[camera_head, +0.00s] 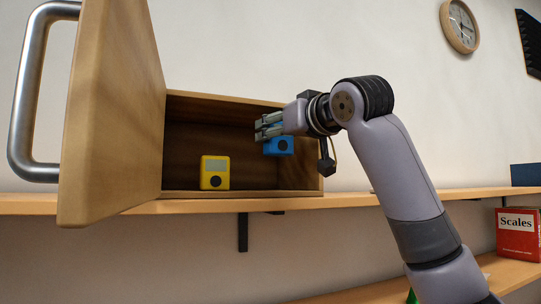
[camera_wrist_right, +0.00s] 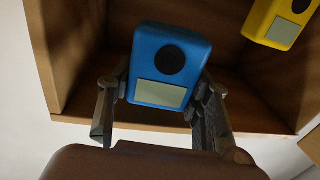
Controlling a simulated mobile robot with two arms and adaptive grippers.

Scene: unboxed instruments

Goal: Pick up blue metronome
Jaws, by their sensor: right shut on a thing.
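The blue metronome (camera_head: 278,146) is at the right side of the open wooden box in the head view, partly hidden behind my right gripper. My right gripper (camera_head: 262,128) is shut on it. In the right wrist view the blue metronome (camera_wrist_right: 160,91) sits between the two fingers (camera_wrist_right: 160,105), with its dark round knob and pale screen facing the camera. It appears raised above the box floor. My left gripper is not in view.
A yellow metronome (camera_head: 215,172) stands in the wooden box (camera_head: 240,191), left of the blue one. The box's open door (camera_head: 115,110) with a metal handle juts out at left. The box rests on a wall shelf (camera_head: 350,200). A red book (camera_head: 518,233) stands on a lower shelf at right.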

